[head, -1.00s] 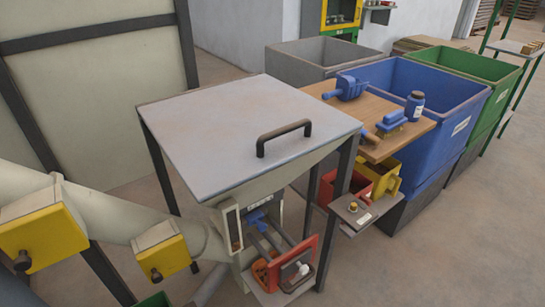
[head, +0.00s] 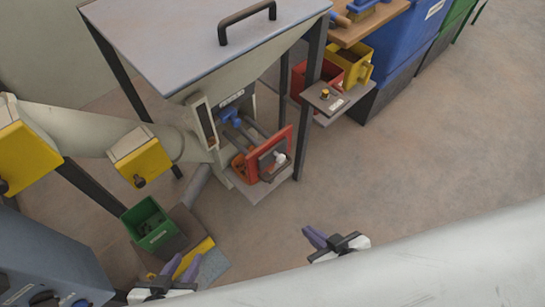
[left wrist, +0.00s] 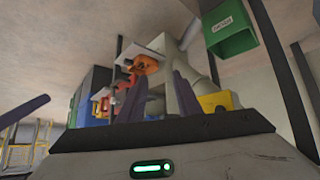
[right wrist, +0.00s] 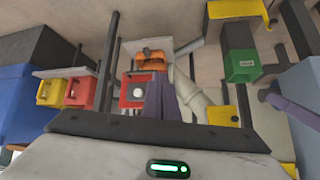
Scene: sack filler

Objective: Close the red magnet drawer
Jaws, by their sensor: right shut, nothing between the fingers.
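The red magnet drawer (head: 283,146) stands pulled out from the pale housing under the hopper, with dark rods between its red front and the opening. A dark handle with a whitish part is on its front. The red front also shows in the right wrist view (right wrist: 127,103), beyond the fingers. My left gripper (head: 181,266) is open and empty, low at the bottom of the head view, near the green bin. My right gripper (head: 314,237) is shut and empty, below and right of the drawer, apart from it.
A green bin (head: 148,225) stands left of the drawer. A grey-blue cabinet (head: 50,255) is at the lower left. A red bin (head: 318,75), a yellow bin (head: 352,65) and a small button shelf (head: 325,98) are right of a hopper leg. Open floor lies right of the drawer.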

